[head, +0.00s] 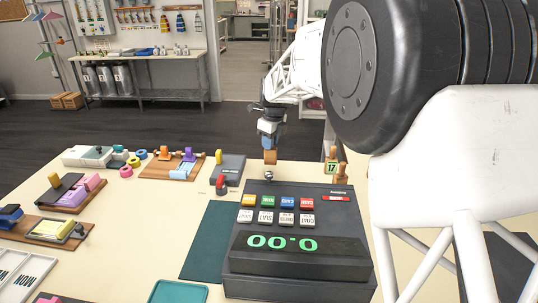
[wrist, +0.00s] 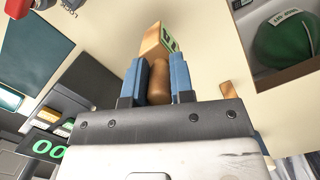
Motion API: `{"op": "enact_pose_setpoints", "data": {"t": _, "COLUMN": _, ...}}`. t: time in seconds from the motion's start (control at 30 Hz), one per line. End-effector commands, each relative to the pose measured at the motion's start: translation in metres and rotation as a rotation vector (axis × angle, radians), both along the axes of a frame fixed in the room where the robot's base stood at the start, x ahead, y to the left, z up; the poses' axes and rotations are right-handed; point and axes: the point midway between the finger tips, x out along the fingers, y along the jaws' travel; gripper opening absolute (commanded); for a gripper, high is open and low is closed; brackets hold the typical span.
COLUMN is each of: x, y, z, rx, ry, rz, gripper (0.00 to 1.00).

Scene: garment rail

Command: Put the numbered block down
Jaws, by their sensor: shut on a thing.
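My gripper (head: 270,138) is beyond the far edge of the dark register, pointing down. In the wrist view its blue fingers (wrist: 158,82) are shut on a brown rounded wooden handle. The tan block (wrist: 152,42) at the fingertips shows a green face with dark marks too oblique to read. In the head view the held block (head: 270,157) is small and tan, and no number shows. I cannot tell whether it touches the table. A green tag reading 17 (head: 331,168) stands to the right, beside wooden pegs (head: 341,173).
The register (head: 300,262) with coloured keys and a green display stands nearest. A red-topped knob (head: 221,184) and dark box (head: 229,169) are left of the gripper. Bare cream table (head: 200,195) lies left of the register.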

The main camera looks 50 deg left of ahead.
Motion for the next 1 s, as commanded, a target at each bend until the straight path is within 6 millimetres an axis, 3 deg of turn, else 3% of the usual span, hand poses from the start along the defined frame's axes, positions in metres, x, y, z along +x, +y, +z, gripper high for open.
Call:
{"op": "enact_pose_setpoints", "data": {"t": 0.37, "x": 0.0, "y": 0.0, "z": -0.004, "rx": 0.0, "ry": 0.0, "rz": 0.0, "gripper": 0.0}}
{"op": "enact_pose_setpoints", "data": {"t": 0.73, "x": 0.0, "y": 0.0, "z": -0.044, "rx": -0.001, "ry": 0.001, "rz": 0.0, "gripper": 0.0}}
{"op": "enact_pose_setpoints", "data": {"t": 1.0, "x": 0.0, "y": 0.0, "z": -0.05, "rx": 0.0, "ry": 0.0, "rz": 0.0, "gripper": 0.0}}
